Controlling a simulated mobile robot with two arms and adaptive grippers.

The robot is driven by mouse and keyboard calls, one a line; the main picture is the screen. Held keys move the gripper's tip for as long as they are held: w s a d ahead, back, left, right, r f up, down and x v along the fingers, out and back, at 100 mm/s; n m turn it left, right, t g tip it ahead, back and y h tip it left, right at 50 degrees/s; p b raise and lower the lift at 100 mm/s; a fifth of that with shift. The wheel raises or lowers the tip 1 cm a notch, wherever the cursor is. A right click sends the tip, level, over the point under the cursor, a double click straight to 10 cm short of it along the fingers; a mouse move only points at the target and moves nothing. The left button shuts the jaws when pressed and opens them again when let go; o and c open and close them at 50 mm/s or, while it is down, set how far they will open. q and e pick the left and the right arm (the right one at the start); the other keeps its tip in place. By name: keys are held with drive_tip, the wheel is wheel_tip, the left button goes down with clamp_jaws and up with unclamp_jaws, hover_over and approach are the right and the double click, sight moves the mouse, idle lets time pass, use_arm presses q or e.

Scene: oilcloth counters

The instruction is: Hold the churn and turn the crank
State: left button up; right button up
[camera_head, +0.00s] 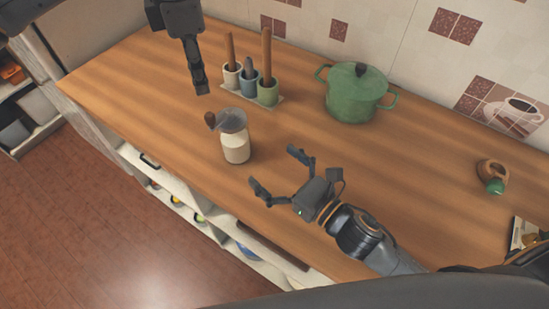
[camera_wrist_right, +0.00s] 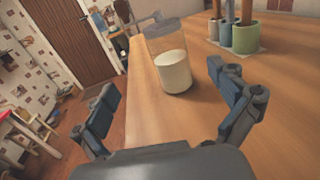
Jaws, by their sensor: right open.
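The churn (camera_head: 236,149) is a clear jar with pale contents in its lower part. It stands upright near the counter's front edge and also shows in the right wrist view (camera_wrist_right: 174,70). Its crank (camera_head: 210,119) has a brown knob and sticks out to the left at the top. My right gripper (camera_head: 274,168) is open and empty, to the right of the churn and apart from it; its fingers point towards the churn. My left gripper (camera_head: 201,86) hangs behind and left of the churn, apart from it. Its fingers overlap in this view, so its opening is unclear.
Behind the churn, three cups (camera_head: 249,85) with upright handles stand on a small tray. A green lidded pot (camera_head: 357,93) stands at the back. A brown object with a green end (camera_head: 492,176) lies at the right. The wooden counter (camera_head: 420,170) is clear between pot and right arm.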

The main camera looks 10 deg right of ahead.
sight(234, 127)
drive_tip(key=x, duration=1.4)
drive_tip(key=shift+w+d+r, duration=0.15)
drive_tip(key=shift+w+d, duration=0.2)
drive_tip(key=shift+w, duration=0.05)
use_arm(q)
drive_tip(key=shift+s, duration=0.1)
drive_tip(key=shift+o, duration=0.5)
use_arm(e)
drive_tip(key=shift+s, duration=0.1)
drive_tip(key=c, duration=1.9)
use_arm(q)
drive_tip(key=m, duration=0.4)
drive_tip(key=shift+f, duration=0.4)
drive_tip(key=shift+a+f+m, duration=0.1)
drive_tip(key=shift+f+m, duration=0.2)
drive_tip(key=shift+f, duration=4.6)
